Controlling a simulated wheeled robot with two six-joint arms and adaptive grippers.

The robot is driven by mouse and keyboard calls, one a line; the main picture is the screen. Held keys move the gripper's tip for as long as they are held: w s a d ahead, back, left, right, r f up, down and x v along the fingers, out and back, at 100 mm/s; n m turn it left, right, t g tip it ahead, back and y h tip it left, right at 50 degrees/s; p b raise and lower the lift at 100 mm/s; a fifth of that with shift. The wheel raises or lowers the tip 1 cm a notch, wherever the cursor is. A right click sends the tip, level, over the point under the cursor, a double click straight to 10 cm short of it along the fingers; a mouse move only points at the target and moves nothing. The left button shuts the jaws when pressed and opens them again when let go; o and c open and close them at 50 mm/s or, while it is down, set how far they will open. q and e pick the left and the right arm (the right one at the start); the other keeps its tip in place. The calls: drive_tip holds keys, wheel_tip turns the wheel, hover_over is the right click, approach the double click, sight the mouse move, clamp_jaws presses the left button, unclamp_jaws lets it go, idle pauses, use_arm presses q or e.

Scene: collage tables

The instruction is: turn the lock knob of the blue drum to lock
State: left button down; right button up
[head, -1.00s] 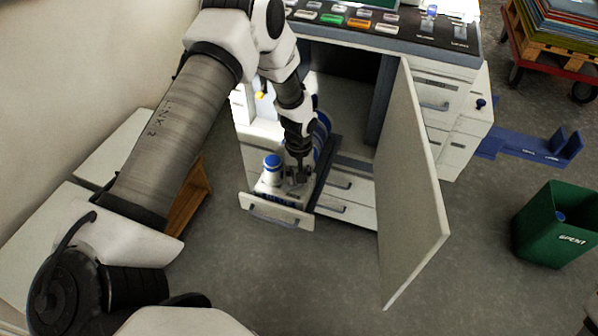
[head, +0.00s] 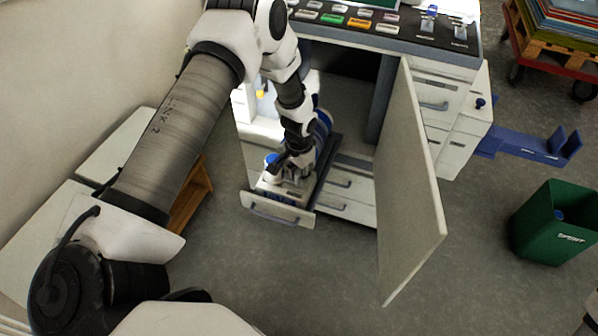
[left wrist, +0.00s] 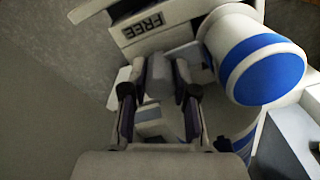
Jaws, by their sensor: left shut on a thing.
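My left gripper (head: 293,174) reaches down to the pulled-out drawer unit (head: 283,212) below the open cabinet. In the left wrist view the left gripper (left wrist: 158,98) is shut on a grey knob (left wrist: 159,75), which stands between its fingers. A plate with the word FREE (left wrist: 143,28) lies just beyond the knob. A white cylinder with a blue band (left wrist: 262,66) stands to the right of the fingers. In the head view a blue-topped part (head: 271,159) shows beside the gripper, and a blue round part (head: 323,124) shows behind the wrist. The gripper mostly hides the knob there.
The open cabinet door (head: 412,190) stands to the right of the drawer. A control panel (head: 390,25) lies above. A green bin (head: 555,225) and a blue floor bracket (head: 530,148) are farther right. The floor before the drawer is clear.

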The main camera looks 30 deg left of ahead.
sight(299, 173)
use_arm(q)
drive_tip(key=shift+m, duration=0.3)
drive_tip(key=c, duration=0.9)
unclamp_jaws()
wheel_tip(299, 173, up, 12)
drive_tip(key=shift+f, duration=0.1)
